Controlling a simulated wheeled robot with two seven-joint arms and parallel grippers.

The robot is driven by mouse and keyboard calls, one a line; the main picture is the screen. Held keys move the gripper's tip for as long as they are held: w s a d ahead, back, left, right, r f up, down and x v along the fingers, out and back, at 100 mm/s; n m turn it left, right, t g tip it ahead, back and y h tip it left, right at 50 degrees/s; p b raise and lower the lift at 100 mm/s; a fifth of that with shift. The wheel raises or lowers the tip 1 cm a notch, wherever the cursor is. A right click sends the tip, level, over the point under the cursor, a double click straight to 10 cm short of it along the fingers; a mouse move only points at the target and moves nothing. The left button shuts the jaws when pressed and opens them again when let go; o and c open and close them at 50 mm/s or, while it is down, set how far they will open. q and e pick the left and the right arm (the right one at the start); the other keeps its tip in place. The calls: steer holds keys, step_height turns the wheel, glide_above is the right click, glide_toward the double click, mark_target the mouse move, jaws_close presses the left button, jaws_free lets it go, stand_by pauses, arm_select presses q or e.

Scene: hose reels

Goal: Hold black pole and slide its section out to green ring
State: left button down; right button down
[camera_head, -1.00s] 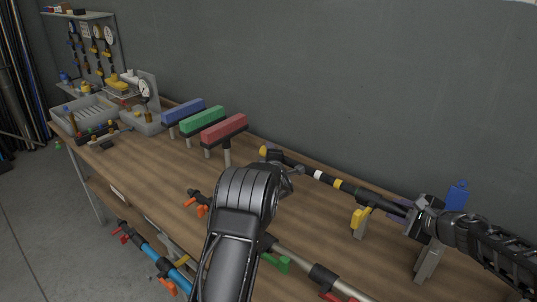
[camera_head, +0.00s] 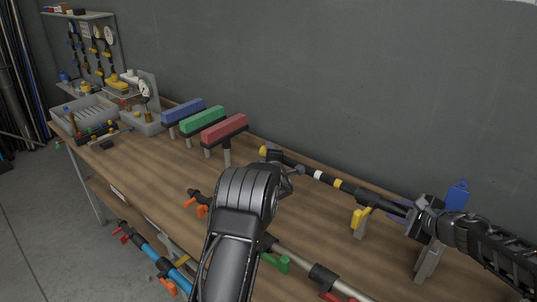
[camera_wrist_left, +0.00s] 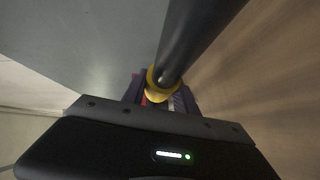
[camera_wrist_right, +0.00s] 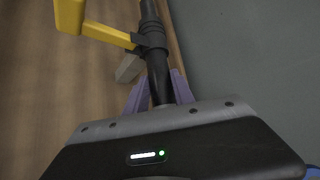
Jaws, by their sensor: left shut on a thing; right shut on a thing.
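The black pole (camera_head: 375,199) slants above the workbench, its yellow end (camera_head: 264,151) at the far left. White (camera_head: 319,175) and yellow (camera_head: 338,184) bands ring it. I see no green ring on it. My right gripper (camera_head: 416,218) is shut on the black pole near a yellow lever (camera_head: 361,216); in the right wrist view its jaws (camera_wrist_right: 158,92) are around the pole. My left gripper (camera_head: 291,176) is at the pole's far-end section, its jaws partly hidden by my left arm. The left wrist view shows its jaws (camera_wrist_left: 158,96) shut at the yellow ring (camera_wrist_left: 158,86).
Blue, green and red padded rests (camera_head: 222,130) stand on the workbench (camera_head: 150,165) behind my left arm. Grey trays (camera_head: 93,112) sit at its far left. A grey stand (camera_head: 428,262) is below my right gripper. Other poles with a green lever (camera_head: 276,262) lie at the front.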

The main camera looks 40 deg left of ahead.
arm_select(q)
steer(key=shift+a, duration=0.1)
steer(key=shift+a+f, duration=0.1)
steer(key=shift+a, duration=0.6)
steer(key=c, duration=0.9)
jaws_free()
steer(key=shift+c, duration=0.2)
steer(key=v, duration=1.2)
arm_select(e)
steer(key=c, duration=1)
jaws_free()
steer(key=shift+d, duration=0.15)
